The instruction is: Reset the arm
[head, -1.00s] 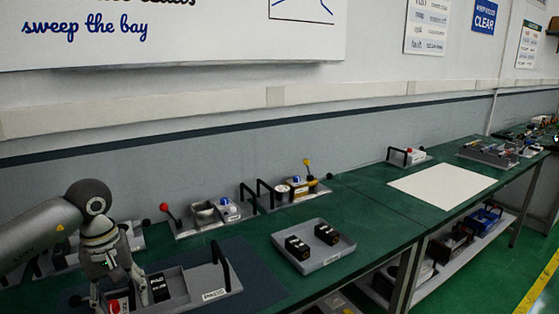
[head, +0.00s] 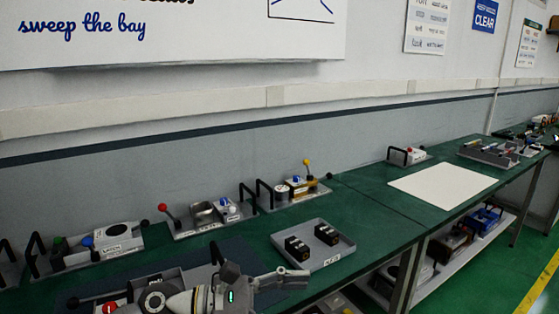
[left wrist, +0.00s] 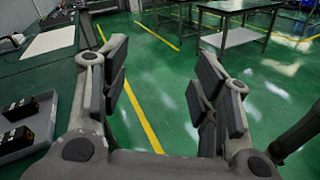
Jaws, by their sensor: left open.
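My left gripper (head: 275,281) is low in the head view, at the front edge of the green bench, with its fingers pointing right. In the left wrist view the left gripper (left wrist: 160,75) has its two fingers spread wide, with nothing between them. Green floor shows beyond the fingers. My right gripper is not in view.
A fixture with a black handle (head: 217,254) is partly hidden behind my arm. Several lever fixtures line the back. A white sheet (head: 443,187) lies farther right.

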